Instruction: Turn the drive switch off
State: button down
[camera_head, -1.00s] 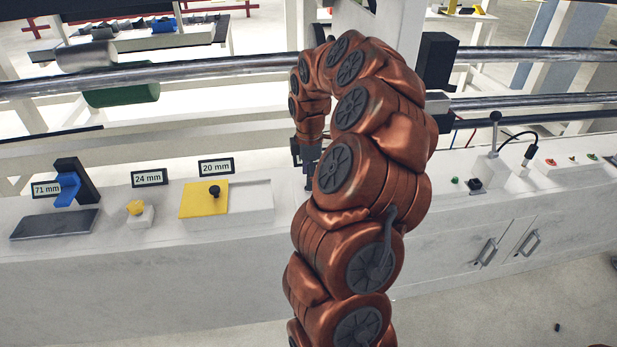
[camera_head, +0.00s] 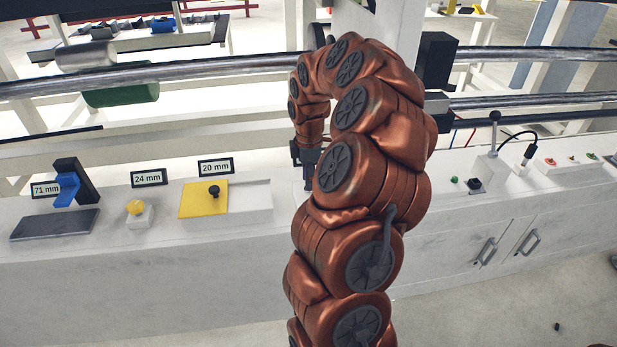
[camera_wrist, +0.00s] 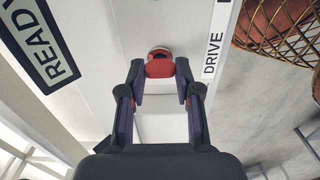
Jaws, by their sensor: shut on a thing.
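The drive switch shows in the wrist view as a red knob (camera_wrist: 159,68) on the white console, beside a label (camera_wrist: 213,50) reading DRIVE. My gripper (camera_wrist: 160,76) has its two fingertips on either side of the knob and is shut on it. The knob's far edge shows a dark and light ring behind the red part. I cannot read the switch's setting. In the head view my gripper (camera_head: 308,166) is small and dark above the console, and my copper arm hides the knob.
A READY label (camera_wrist: 42,42) lies left in the wrist view. On the console (camera_head: 130,280) stand a yellow plate (camera_head: 196,201) with a black knob, a yellow button (camera_head: 135,208) and a blue piece (camera_head: 67,188). Metal rails (camera_head: 200,70) run behind. A black-knobbed lever (camera_head: 495,117) stands right.

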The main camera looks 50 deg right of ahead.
jog(key=shift+m, duration=0.3)
jog(key=m+b, duration=0.2)
jog(key=m, duration=0.1)
jog(key=shift+f+b, duration=0.15)
jog(key=shift+b, duration=0.15)
jog(key=m+b, duration=0.2)
jog(key=m, duration=0.3)
jog(key=m+b, duration=0.2)
jog(key=m, duration=0.2)
jog(key=shift+d+m, duration=0.1)
jog(key=shift+m, duration=0.2)
jog(key=shift+m+b, duration=0.55)
jog(key=shift+m, duration=1.75)
jog(key=c, duration=0.8)
grip_release()
jog(key=shift+r, duration=0.2)
